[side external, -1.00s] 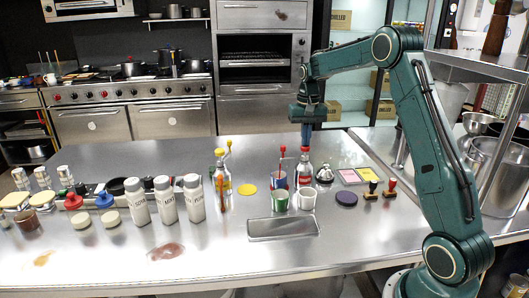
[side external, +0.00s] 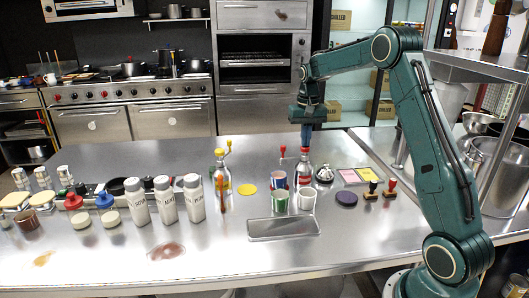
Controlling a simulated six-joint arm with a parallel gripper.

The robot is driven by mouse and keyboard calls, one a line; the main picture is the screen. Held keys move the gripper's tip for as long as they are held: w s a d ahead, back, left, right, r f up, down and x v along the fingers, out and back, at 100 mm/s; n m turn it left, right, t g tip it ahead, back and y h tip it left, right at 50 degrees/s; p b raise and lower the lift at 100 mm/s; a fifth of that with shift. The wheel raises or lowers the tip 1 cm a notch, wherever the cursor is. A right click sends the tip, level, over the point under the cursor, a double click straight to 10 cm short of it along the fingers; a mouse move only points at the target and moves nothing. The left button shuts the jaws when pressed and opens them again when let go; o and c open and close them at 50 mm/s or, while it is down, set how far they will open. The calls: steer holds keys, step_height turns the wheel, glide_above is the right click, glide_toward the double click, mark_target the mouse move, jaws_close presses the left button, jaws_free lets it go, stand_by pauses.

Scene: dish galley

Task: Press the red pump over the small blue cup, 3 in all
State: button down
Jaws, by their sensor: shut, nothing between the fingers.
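The red pump bottle (side external: 303,167) stands upright near the middle of the steel counter, with a red top. My gripper (side external: 306,148) is shut and points straight down over that top, its tips at or just above it; I cannot tell whether they touch. A red spout end (side external: 282,150) shows to the left of the bottle. The small blue cup (side external: 278,180) stands below the spout end, partly behind a green cup (side external: 280,201). Its contents are too small to make out.
A white cup (side external: 307,200) stands beside the green cup, with a metal tray (side external: 283,229) in front. A yellow pump bottle (side external: 222,181) is to the left. A dark purple disc (side external: 346,198) and stamps (side external: 389,189) lie to the right.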

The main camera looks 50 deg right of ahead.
steer(key=shift+r, duration=1.05)
steer(key=shift+f, duration=1.55)
steer(key=shift+r, duration=1.55)
steer(key=shift+r, duration=0.2)
steer(key=shift+r, duration=2.85)
